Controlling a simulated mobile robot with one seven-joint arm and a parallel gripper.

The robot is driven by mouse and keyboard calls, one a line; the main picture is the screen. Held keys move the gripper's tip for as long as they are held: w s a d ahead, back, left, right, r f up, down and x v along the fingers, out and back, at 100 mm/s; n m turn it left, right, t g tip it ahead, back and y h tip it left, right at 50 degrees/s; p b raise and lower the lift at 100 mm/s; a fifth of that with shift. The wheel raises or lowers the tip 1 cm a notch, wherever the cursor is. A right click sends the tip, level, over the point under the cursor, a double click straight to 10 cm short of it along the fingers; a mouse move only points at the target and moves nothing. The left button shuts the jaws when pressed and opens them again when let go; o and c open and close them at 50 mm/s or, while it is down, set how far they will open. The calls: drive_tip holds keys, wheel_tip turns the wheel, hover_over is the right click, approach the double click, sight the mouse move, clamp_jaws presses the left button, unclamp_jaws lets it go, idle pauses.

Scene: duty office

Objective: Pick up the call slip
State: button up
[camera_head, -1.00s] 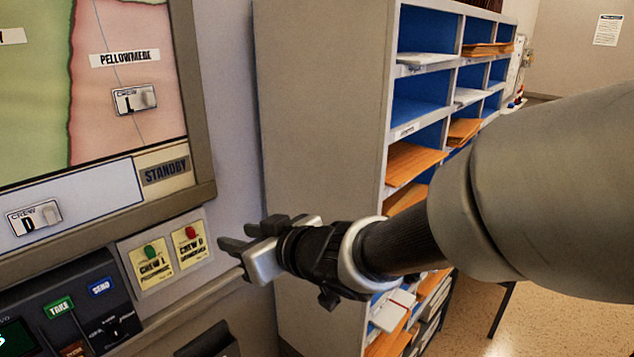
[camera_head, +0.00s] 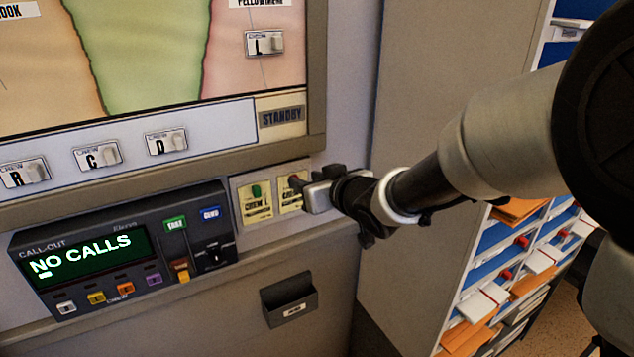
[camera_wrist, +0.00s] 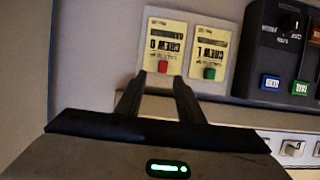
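Two yellow cards sit side by side on a pale panel below the map board: a Crew L card (camera_head: 255,204) with a green knob and a Crew D card (camera_head: 289,203) with a red one. I cannot tell whether either is the call slip; no separate loose slip is clear. My gripper (camera_head: 297,184) is in front of the Crew D card and partly hides it. In the wrist view, my gripper (camera_wrist: 160,84) has its fingers apart, with the red knob (camera_wrist: 163,67) beyond and between the tips. Contact cannot be told.
The call-out console (camera_head: 125,245) reads NO CALLS, left of the cards. A small black wall holder (camera_head: 290,301) is below them. A grey pigeonhole cabinet (camera_head: 415,150) stands close on the right. Crew tags (camera_head: 98,157) line the board's lower strip.

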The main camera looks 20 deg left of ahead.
drive_tip(key=x, duration=0.4)
drive_tip(key=shift+s+a, duration=0.1)
drive_tip(key=shift+a, duration=0.05)
clamp_jaws()
drive_tip(key=r+p+v, duration=0.2)
drive_tip(key=v, duration=1.4)
drive_tip(key=shift+w+a+r+p, duration=0.2)
drive_tip(key=shift+w+a+p, duration=0.1)
drive_tip(key=shift+w+p, duration=0.05)
